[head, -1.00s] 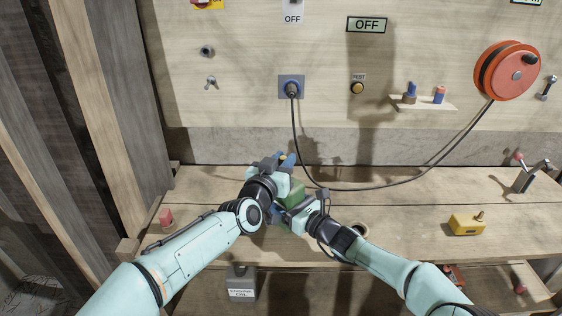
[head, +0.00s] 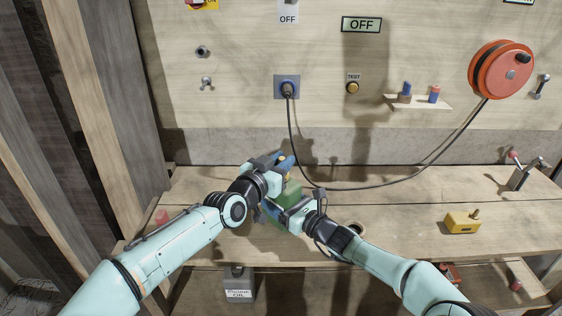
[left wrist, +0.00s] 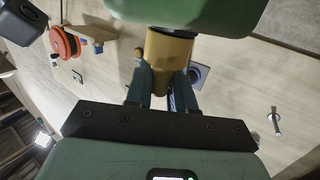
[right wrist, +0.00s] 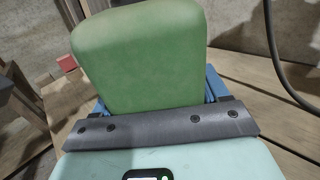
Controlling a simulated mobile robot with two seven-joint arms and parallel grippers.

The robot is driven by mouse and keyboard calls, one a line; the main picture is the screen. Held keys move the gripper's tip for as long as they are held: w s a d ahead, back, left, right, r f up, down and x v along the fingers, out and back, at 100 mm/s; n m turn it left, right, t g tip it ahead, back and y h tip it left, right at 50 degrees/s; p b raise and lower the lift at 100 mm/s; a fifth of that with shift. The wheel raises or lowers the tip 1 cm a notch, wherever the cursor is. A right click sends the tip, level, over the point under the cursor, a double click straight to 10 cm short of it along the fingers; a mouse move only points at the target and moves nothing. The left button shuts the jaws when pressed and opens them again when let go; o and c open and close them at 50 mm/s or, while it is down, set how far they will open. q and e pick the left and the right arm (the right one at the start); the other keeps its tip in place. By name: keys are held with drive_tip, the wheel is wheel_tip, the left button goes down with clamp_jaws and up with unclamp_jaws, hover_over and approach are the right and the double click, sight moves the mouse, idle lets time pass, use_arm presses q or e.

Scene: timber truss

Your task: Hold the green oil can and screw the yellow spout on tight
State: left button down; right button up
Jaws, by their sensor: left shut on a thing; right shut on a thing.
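The green oil can (head: 292,189) is gripped across its body by my right gripper (right wrist: 155,98), which is shut on it; the can fills the upper middle of the right wrist view (right wrist: 142,58). The yellow spout (left wrist: 167,52) is between the fingers of my left gripper (left wrist: 163,92), which is shut on it. In the left wrist view the spout's wide end is at the can (left wrist: 190,14), with a dark band at the joint. I cannot tell how tight the joint is. In the head view my arms hide much of both.
The wooden bench (head: 400,205) has a yellow block-like item (head: 462,223) at right and a red piece (head: 162,217) at left. A black cable runs along the back to the orange reel (head: 500,70). A grey can (head: 239,285) stands below. Bench right of my arms is mostly clear.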

use_arm(q)
drive_tip(key=shift+a+f+g+h, duration=0.1)
drive_tip(key=shift+f+g+h, duration=0.05)
drive_tip(key=shift+g+h, duration=0.2)
drive_tip(key=shift+d+f+m+g+h, duration=0.1)
drive_tip(key=shift+d+m+g+h, duration=0.15)
drive_tip(key=shift+m+h, duration=0.3)
drive_tip(key=shift+a+r+m+g+h, duration=0.2)
drive_tip(key=shift+a+m+g+h, duration=0.1)
drive_tip(key=shift+m, duration=0.05)
drive_tip(key=shift+d+g+h, duration=0.25)
drive_tip(key=shift+g+h, duration=0.05)
drive_tip(key=shift+a+m, duration=0.15)
drive_tip(key=shift+m, duration=0.35)
drive_tip(key=shift+r+m+g+h, duration=0.15)
drive_tip(key=shift+m+g+h, duration=0.65)
drive_tip(key=shift+g+h, duration=0.35)
drive_tip(key=shift+s+m+g+h, duration=0.15)
drive_tip(key=shift+m+g+h, duration=0.6)
drive_tip(key=shift+m+g, duration=0.5)
